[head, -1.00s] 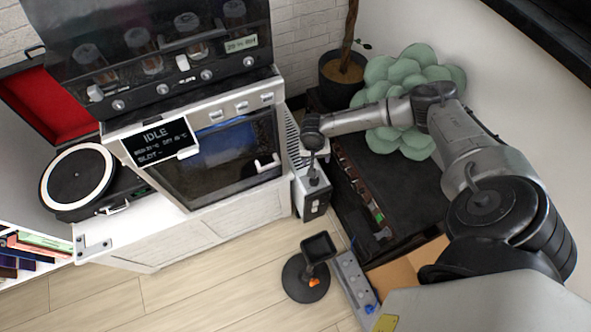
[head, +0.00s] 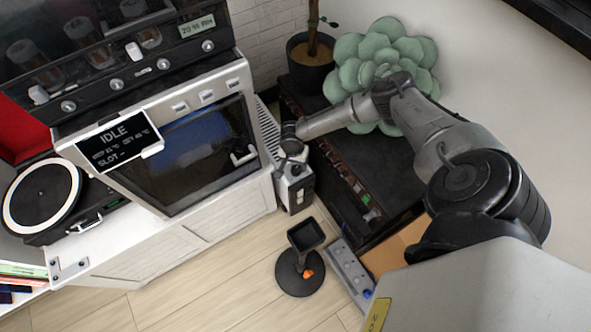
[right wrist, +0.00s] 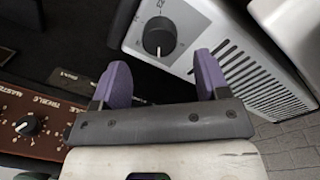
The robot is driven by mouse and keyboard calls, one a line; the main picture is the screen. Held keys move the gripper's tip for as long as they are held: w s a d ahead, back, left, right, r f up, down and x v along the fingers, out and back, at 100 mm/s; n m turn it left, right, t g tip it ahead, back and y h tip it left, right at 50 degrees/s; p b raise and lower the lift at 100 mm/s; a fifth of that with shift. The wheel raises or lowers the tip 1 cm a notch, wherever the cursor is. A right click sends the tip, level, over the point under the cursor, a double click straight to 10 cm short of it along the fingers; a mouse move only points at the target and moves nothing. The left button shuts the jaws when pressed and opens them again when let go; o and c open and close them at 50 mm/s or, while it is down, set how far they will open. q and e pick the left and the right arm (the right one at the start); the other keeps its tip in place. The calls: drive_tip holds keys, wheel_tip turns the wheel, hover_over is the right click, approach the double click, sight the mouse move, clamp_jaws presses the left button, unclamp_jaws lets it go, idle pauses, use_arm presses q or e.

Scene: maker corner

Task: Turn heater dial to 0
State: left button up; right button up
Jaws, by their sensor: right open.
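The heater is a small white box (head: 298,196) between the oven cabinet and the black amplifier, mostly under my right gripper in the head view. In the right wrist view, its black round dial (right wrist: 160,36) sits on a light panel (right wrist: 190,22) with printed marks, beside a slotted vent. My right gripper (right wrist: 158,82) is open and empty, its two purple finger pads apart. The dial is beyond the fingertips, between them in the picture and not touched. In the head view the right gripper (head: 291,158) is just above the heater. My left gripper is not in view.
A brown panel with knobs (right wrist: 30,125) is at the left in the wrist view. In the head view, a potted plant (head: 310,60) and a green cushion (head: 375,65) are behind my arm. A black stand (head: 300,270) and a power strip (head: 350,270) are on the floor.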

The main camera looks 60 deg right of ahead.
sight(296, 169)
wheel_tip(296, 169, down, 4)
drive_tip(key=shift+s+r+b, duration=0.1)
drive_tip(key=shift+b, duration=0.55)
drive_tip(key=shift+f, duration=0.5)
drive_tip(key=shift+c, duration=0.3)
